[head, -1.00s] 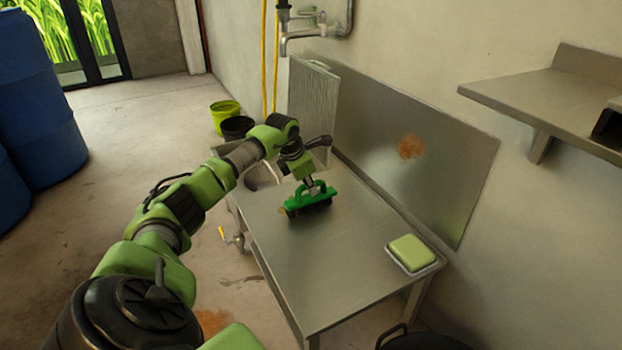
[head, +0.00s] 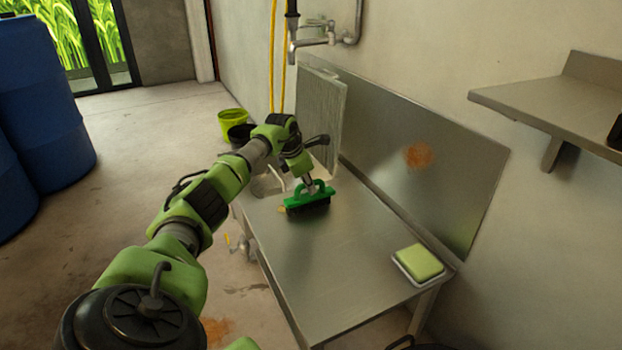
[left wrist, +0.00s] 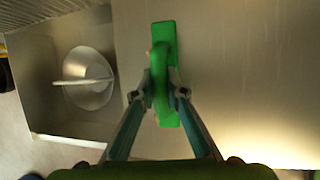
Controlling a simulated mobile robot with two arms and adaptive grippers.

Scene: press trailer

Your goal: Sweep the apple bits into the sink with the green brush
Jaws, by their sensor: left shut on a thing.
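The green brush (head: 310,205) rests bristles down, or nearly so, on the steel table near the sink. My left gripper (head: 308,184) is shut on its arched handle; the left wrist view also shows the brush (left wrist: 164,40) between the fingers (left wrist: 160,92). The sink (head: 266,184) is just left of the brush, partly hidden by my arm; its basin (left wrist: 45,105) shows at the left of the left wrist view. A small yellowish bit (head: 282,210), likely apple, shows at the brush's left end. My right gripper is out of view.
The steel table (head: 330,260) is bare to the right of the brush. A light green block (head: 421,261) lies in a dish at its right end. A ribbed panel (head: 322,110) and steel backsplash (head: 440,170) stand behind. A shelf (head: 560,105) juts out at the right.

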